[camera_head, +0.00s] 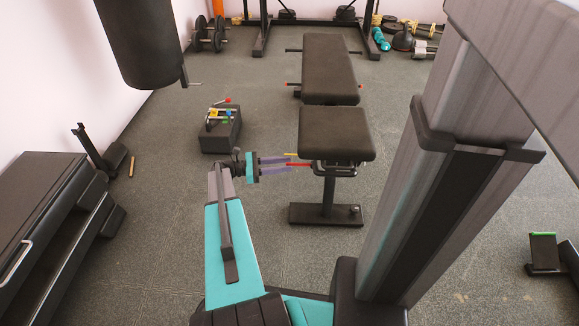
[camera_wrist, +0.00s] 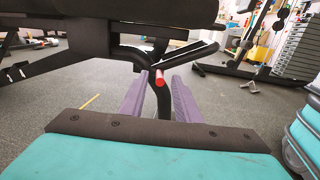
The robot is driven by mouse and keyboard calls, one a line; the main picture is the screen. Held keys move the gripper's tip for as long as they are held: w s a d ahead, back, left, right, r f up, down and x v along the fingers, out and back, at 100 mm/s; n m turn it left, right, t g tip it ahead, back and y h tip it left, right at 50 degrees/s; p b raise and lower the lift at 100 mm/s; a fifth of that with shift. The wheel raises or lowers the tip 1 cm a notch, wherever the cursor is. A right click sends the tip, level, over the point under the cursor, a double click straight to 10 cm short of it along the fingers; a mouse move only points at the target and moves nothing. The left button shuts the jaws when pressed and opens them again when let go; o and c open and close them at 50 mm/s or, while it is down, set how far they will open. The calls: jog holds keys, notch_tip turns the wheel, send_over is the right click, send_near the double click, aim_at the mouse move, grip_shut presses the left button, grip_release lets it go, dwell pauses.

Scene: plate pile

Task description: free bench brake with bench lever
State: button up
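The weight bench (camera_head: 333,135) has a dark padded seat and backrest on a metal frame. A red lever (camera_head: 300,164) sticks out under the seat's left side; its round red end faces me in the wrist view (camera_wrist: 160,78). A yellow-tipped bar (camera_head: 291,155) is just behind it. I cannot tell which part is the bench brake. My gripper (camera_head: 286,163) has two purple fingers pointing at the bench. In the wrist view the fingers (camera_wrist: 158,92) are open, with the red end between and just ahead of the tips. No contact is visible.
A dark box (camera_head: 222,135) with coloured handles stands on the floor left of the bench. Dark stepped boxes (camera_head: 45,205) stand at the left wall, and a punching bag (camera_head: 140,40) hangs above. The floor between them and the bench is mostly clear.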

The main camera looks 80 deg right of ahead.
aim_at(300, 164)
jog(key=shift+b+x, duration=0.3)
jog(key=shift+x, duration=1)
grip_shut()
jog(key=shift+d, duration=0.25)
jog(key=shift+a, duration=0.15)
